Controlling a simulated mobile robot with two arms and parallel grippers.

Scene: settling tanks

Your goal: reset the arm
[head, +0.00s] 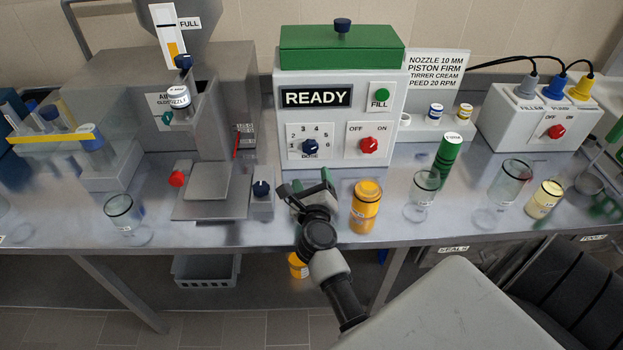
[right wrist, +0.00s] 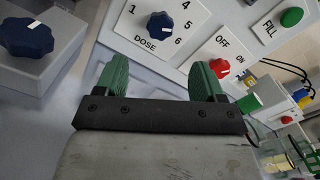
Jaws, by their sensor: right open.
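My right gripper (head: 312,186) is in front of the grey dosing machine (head: 350,100), low over the bench's front part. In the right wrist view its two green fingers (right wrist: 161,82) stand wide apart with nothing between them. The blue dose knob (right wrist: 160,25) shows just beyond the fingers, and the red on/off knob (right wrist: 219,68) shows past the right finger. A smaller blue knob on a grey box (head: 261,188) is left of the gripper. My left gripper is not in view.
An orange jar (head: 365,205) stands close to the right of my right gripper. Clear beakers (head: 422,195), a green cylinder (head: 447,155) and a cream jar (head: 543,200) stand further right. A filling stand (head: 209,190) is to the left. The bench's front edge is mostly free.

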